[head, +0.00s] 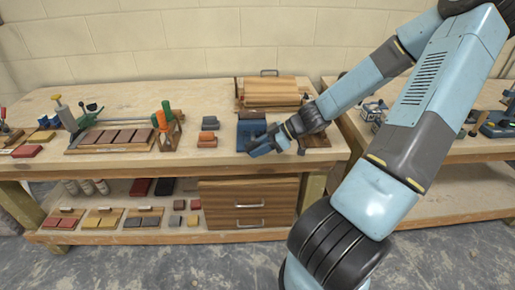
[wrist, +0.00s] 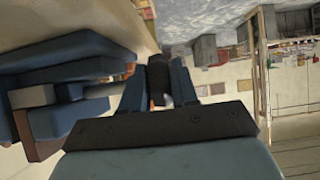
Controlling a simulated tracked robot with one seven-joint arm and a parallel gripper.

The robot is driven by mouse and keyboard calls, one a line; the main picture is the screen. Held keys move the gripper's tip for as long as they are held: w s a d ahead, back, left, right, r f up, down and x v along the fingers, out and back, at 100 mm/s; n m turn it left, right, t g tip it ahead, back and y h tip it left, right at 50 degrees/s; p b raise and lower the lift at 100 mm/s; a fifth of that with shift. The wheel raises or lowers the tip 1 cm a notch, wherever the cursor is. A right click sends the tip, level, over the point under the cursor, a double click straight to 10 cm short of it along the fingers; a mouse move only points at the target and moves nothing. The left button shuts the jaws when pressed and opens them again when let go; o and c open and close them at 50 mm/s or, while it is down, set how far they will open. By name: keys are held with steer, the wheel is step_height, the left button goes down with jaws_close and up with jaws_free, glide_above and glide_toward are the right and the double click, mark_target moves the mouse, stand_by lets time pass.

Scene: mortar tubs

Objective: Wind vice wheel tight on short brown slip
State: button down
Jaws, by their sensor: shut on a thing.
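The blue vice (head: 251,127) stands near the front edge of the bench, in the middle of the head view. My gripper (head: 265,146) is at its front, low by the bench edge. In the wrist view the vice (wrist: 70,50) fills the left side, seen tilted. My gripper (wrist: 160,80) has its two blue fingers closed on a dark piece (wrist: 158,72) between them, which looks like the vice wheel. A tan piece (wrist: 33,96) shows between blue parts of the vice; I cannot tell whether it is the short brown slip. The wheel is mostly hidden in the head view.
Small grey and orange-brown blocks (head: 207,139) lie left of the vice. A rack of orange- and green-handled tools (head: 167,125) stands farther left. A wooden box (head: 270,92) is behind the vice. Drawers (head: 248,203) sit below. A second bench (head: 440,150) is to the right.

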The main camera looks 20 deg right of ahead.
steer(key=shift+s+a+f+t+y, duration=0.15)
steer(key=shift+t+y, duration=0.1)
steer(key=shift+y, duration=0.5)
steer(key=shift+d+f+t+y, duration=0.1)
steer(key=shift+t+y, duration=0.1)
steer(key=shift+y, duration=0.6)
steer(key=shift+s+a+f+t+y, duration=0.15)
steer(key=shift+t+y, duration=0.1)
steer(key=shift+y, duration=0.5)
steer(key=shift+w+y, duration=0.1)
steer(key=shift+y, duration=0.5)
steer(key=c, duration=0.9)
jaws_free()
steer(key=shift+c, duration=0.2)
steer(key=shift+d, duration=0.1)
steer(key=shift+d, duration=0.1)
steer(key=shift+d, duration=0.25)
steer(key=v, duration=1.3)
steer(key=shift+f, duration=0.1)
